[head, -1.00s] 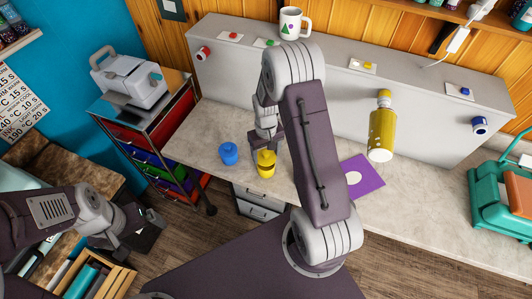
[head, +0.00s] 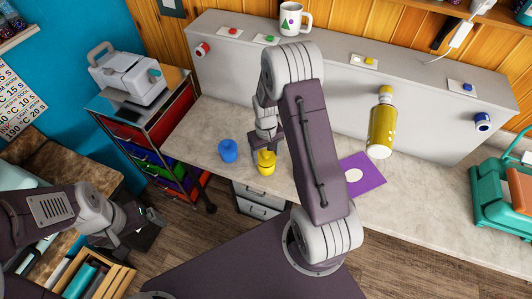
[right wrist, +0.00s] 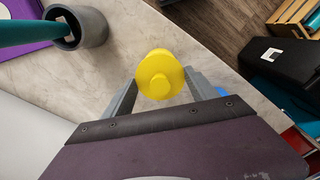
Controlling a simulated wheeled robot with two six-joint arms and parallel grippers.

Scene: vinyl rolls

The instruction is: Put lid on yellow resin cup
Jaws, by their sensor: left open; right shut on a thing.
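The yellow resin cup (head: 266,168) stands on the counter near its front edge, right of a blue cup (head: 228,151). The yellow lid (right wrist: 160,76), a round disc with a knob, is between my right gripper's fingers in the right wrist view and hides what is under it. My right gripper (head: 268,149) is shut on the lid, right at the top of the yellow cup. In the head view lid and cup look touching; whether the lid is fully seated I cannot tell. My left gripper (head: 118,240) is open and empty at lower left, away from the counter.
A purple sheet (head: 370,182) with a white circle lies on the counter to the right. A large yellow bottle (head: 382,130) is behind it. A grey cup (right wrist: 88,28) with a teal thing in it shows in the right wrist view. A drawer cart (head: 140,130) stands at left.

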